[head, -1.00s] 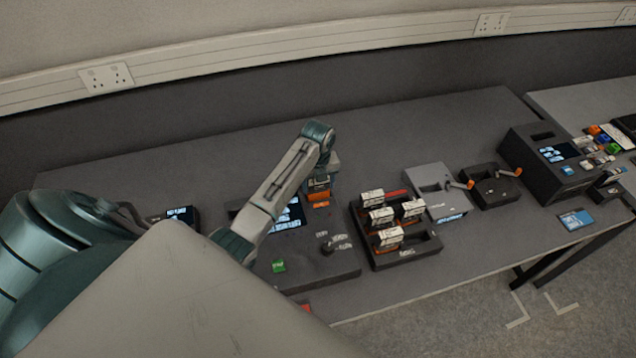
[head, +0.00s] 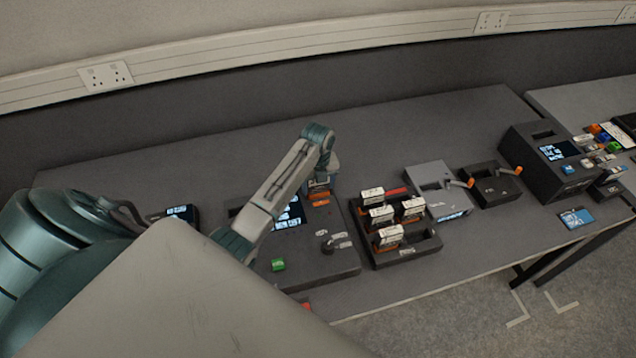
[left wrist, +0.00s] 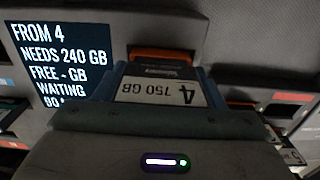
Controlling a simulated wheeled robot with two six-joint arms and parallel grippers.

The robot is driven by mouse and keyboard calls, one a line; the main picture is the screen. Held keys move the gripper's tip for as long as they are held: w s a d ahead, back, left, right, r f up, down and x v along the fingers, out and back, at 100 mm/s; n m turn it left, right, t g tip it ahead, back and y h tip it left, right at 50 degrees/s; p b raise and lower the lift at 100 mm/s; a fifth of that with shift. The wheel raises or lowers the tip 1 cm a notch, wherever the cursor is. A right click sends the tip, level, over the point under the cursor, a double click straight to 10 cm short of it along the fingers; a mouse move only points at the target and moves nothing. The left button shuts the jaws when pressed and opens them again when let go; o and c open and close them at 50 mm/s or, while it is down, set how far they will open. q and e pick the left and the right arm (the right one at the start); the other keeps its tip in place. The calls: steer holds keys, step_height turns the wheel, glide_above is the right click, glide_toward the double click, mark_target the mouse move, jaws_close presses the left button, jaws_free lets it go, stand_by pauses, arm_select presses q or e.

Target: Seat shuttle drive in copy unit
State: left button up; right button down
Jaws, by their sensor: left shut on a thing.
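The copy unit (head: 335,262) is a dark box on the bench with a lit screen, a green button and a knob. Its screen (left wrist: 58,58) in the left wrist view reads "FROM 4", "NEEDS 240 GB", "FREE - GB" and "WAITING". My left gripper (head: 321,180) is above the unit's back right part, beside the screen. It is shut on a drive (left wrist: 155,92) with a white label reading "4" and "750 GB", upside down in the left wrist view. An orange edge shows just beyond the drive. How deep the drive sits is hidden. My right gripper is out of view.
A dark rack (head: 405,256) holding several white-labelled drives stands to the right. Beyond it are a grey box (head: 430,178) and a black box (head: 480,192) with orange-tipped levers, then a taller black unit (head: 535,170) with a screen. The bench behind is clear.

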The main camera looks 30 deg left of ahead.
arm_select(q)
steer(key=shift+f, duration=0.55)
steer(key=o, duration=1.5)
steer(key=shift+r, duration=3.75)
steer(key=shift+s, duration=0.1)
